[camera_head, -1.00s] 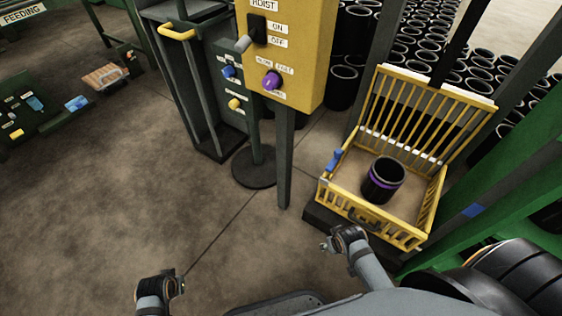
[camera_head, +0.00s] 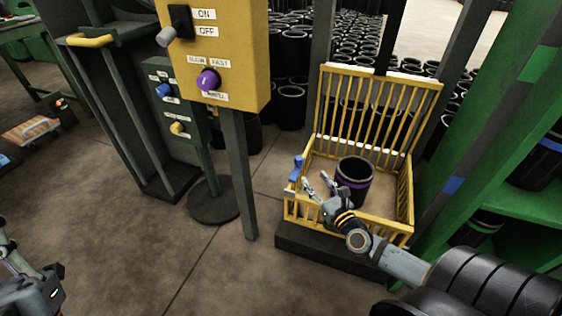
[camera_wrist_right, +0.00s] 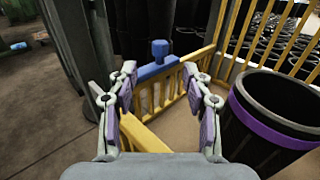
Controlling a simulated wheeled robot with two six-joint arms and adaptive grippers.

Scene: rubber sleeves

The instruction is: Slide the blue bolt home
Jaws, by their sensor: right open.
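The blue bolt (camera_head: 296,172) sits at the left side of the yellow barred cage (camera_head: 402,232). In the right wrist view, the bolt (camera_wrist_right: 160,60) is ahead of my jaws, with its knob standing up and its blue bar along the top of the yellow rail. My right gripper (camera_head: 317,182) is at the cage's front left, its fingers pointing toward the bolt. In the right wrist view, my right gripper (camera_wrist_right: 158,85) is open and empty, with the bolt between and beyond its fingertips. My left gripper (camera_head: 42,285) is at the lower left, partly cut off; its jaws are unclear.
A black sleeve with a purple band (camera_head: 355,182) stands in the cage, right of my right gripper. The cage's barred lid (camera_head: 378,110) is raised. A yellow control box (camera_head: 235,60) on a post stands to the left. Green shelving (camera_head: 500,215) is at right.

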